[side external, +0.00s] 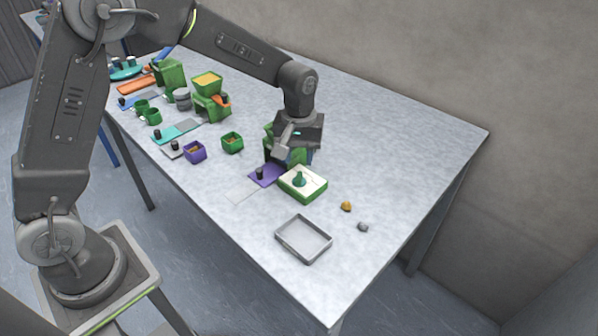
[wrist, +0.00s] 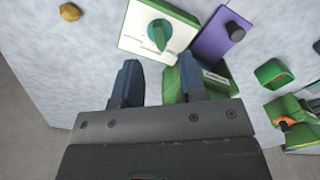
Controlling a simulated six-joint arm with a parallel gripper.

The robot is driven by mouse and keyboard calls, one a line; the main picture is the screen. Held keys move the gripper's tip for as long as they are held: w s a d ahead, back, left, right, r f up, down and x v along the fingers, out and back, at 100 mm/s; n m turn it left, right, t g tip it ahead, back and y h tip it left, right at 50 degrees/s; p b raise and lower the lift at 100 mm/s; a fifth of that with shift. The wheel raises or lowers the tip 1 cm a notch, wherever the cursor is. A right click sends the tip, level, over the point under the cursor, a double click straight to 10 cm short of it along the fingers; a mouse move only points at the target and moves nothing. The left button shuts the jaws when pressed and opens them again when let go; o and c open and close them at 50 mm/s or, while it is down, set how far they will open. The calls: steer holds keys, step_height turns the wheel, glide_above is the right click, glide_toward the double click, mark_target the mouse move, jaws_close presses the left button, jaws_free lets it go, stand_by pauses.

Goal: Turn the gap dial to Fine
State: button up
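The gap dial is a green knob (side external: 299,179) on the white top of a green box (side external: 310,194), near the middle of the table. In the wrist view the knob (wrist: 158,34) shows at the top centre, with its raised ridge running roughly up and down the picture. Small labels lie around it, too small to read, so its setting cannot be told. My gripper (wrist: 160,76) is open with nothing between its two blue fingers. It is apart from the knob, behind the dial box in the side view.
A green block with a label (wrist: 212,78) stands close by my right finger. A purple plate with a black knob (wrist: 224,35) adjoins the dial box. A grey tray (side external: 280,238), an orange lump (side external: 346,206) and a grey lump (side external: 363,227) lie nearby. The table's right side is clear.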

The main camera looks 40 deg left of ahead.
mark_target(299, 176)
steer(key=shift+f, duration=2.7)
steer(key=shift+c, duration=0.4)
jaws_close()
